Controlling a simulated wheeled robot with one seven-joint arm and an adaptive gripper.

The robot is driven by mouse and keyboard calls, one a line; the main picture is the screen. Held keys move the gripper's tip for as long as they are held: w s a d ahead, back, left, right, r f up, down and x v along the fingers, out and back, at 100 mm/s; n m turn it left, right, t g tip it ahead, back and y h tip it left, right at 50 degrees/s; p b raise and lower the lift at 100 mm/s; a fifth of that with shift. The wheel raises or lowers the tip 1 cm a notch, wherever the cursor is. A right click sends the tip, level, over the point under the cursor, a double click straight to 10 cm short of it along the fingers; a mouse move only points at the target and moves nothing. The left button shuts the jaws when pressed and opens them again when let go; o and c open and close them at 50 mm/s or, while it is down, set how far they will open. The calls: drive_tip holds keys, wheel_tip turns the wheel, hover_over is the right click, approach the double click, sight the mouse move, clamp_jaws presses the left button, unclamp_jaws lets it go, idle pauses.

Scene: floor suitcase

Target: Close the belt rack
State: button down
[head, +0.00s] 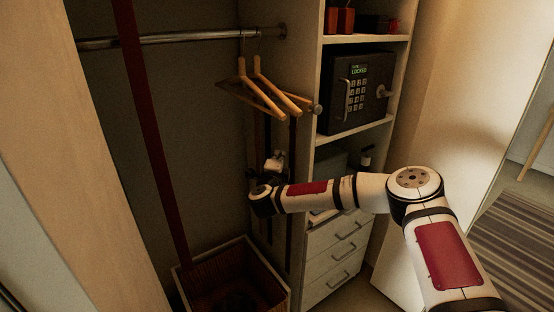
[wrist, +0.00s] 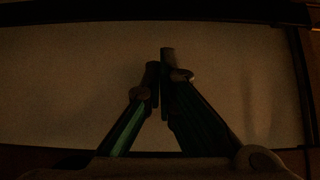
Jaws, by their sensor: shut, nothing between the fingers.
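What looks like the belt rack is on the right inner side of the wardrobe, with a round knob (head: 317,108) at its front end. Dark strap-like belts (head: 291,150) hang below it. Hangers and my arm partly hide the rack, so how far out it stands is hard to tell. My gripper (head: 272,165) is inside the wardrobe, below the hangers and beside the straps, lower and left of the knob. In the wrist view its fingers (wrist: 161,65) are together and empty, in front of a pale panel.
Wooden hangers (head: 262,90) hang from a metal rail (head: 170,38). A dark safe (head: 358,88) sits on a shelf to the right, above drawers (head: 335,245). A wooden bin (head: 235,270) stands at the wardrobe's bottom. A dark red strip (head: 148,130) crosses the left.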

drive_tip(key=s+a+p, duration=0.1)
drive_tip(key=s, duration=0.9)
drive_tip(key=s+a+r+n+g+y+p, duration=0.1)
drive_tip(key=s+a+r+n+g+y, duration=0.6)
drive_tip(key=n, duration=1)
drive_tip(key=s+d+r+n+g+h, duration=0.1)
drive_tip(key=s+d+r+n, duration=0.1)
drive_tip(key=s+d+r, duration=0.5)
drive_tip(key=s+d+r+n+g+h, duration=0.25)
drive_tip(key=s+d, duration=0.65)
drive_tip(key=s, duration=0.5)
drive_tip(key=s+d+g, duration=0.1)
drive_tip(key=s+d, duration=0.2)
drive_tip(key=s, duration=0.4)
drive_tip(key=s+d+r+m+g, duration=0.1)
drive_tip(key=s+d, duration=0.2)
drive_tip(key=s, duration=0.4)
drive_tip(key=s+d+r+g+p, duration=0.1)
drive_tip(key=s+d, duration=0.2)
drive_tip(key=s, duration=0.4)
drive_tip(key=shift+s+d, duration=0.15)
drive_tip(key=shift+s, duration=0.2)
drive_tip(key=shift+r, duration=0.2)
